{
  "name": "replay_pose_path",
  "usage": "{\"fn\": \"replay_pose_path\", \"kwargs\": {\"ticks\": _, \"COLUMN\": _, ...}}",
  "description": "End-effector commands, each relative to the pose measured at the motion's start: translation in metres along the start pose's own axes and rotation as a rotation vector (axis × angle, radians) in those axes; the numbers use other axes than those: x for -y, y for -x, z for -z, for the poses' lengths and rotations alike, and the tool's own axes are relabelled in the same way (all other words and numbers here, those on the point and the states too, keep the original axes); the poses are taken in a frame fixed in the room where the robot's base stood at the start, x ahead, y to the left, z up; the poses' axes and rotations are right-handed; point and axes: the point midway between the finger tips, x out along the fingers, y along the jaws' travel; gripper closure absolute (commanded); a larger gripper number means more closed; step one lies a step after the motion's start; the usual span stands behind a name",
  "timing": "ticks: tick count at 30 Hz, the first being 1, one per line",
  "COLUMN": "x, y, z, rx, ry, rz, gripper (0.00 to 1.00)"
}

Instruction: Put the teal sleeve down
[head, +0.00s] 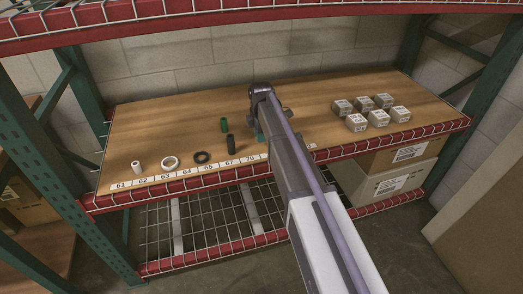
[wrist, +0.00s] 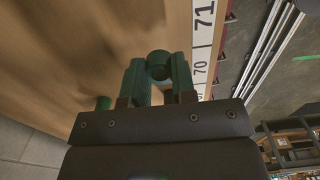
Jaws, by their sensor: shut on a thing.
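The teal sleeve (wrist: 159,62) is a short dark teal cylinder, held between the two fingers of my gripper (wrist: 158,75) in the wrist view. The gripper is shut on it, over the wooden shelf near the front label strip, by the labels 70 and 71. In the head view my arm hides most of the gripper and sleeve; only a bit of teal (head: 259,136) shows at the arm's left side. I cannot tell whether the sleeve touches the shelf.
Left of my arm on the shelf (head: 150,125) stand a green cylinder (head: 223,125), a black cylinder (head: 231,145), a black ring (head: 201,157), a white ring (head: 170,162) and a white cylinder (head: 136,167). Several small boxes (head: 357,122) stand at the right. The back left is clear.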

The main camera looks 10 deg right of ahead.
Motion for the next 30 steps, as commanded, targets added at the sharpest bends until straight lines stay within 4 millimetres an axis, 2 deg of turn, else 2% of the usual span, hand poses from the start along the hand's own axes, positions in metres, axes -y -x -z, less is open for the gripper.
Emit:
{"fn": "replay_pose_path", "kwargs": {"ticks": 2, "x": 0.0, "y": -0.005, "z": 0.0, "rx": 0.0, "ry": 0.0, "rz": 0.0, "gripper": 0.97}}
{"fn": "replay_pose_path", "kwargs": {"ticks": 7, "x": 0.0, "y": -0.039, "z": 0.0, "rx": 0.0, "ry": 0.0, "rz": 0.0, "gripper": 0.97}}
{"fn": "replay_pose_path", "kwargs": {"ticks": 13, "x": 0.0, "y": -0.034, "z": 0.0, "rx": 0.0, "ry": 0.0, "rz": 0.0, "gripper": 0.97}}
{"fn": "replay_pose_path", "kwargs": {"ticks": 18, "x": 0.0, "y": -0.039, "z": 0.0, "rx": 0.0, "ry": 0.0, "rz": 0.0, "gripper": 0.97}}
{"fn": "replay_pose_path", "kwargs": {"ticks": 19, "x": 0.0, "y": -0.039, "z": 0.0, "rx": 0.0, "ry": 0.0, "rz": 0.0, "gripper": 0.74}}
{"fn": "replay_pose_path", "kwargs": {"ticks": 27, "x": 0.0, "y": -0.037, "z": 0.0, "rx": 0.0, "ry": 0.0, "rz": 0.0, "gripper": 0.5}}
{"fn": "replay_pose_path", "kwargs": {"ticks": 30, "x": 0.0, "y": -0.037, "z": 0.0, "rx": 0.0, "ry": 0.0, "rz": 0.0, "gripper": 0.5}}
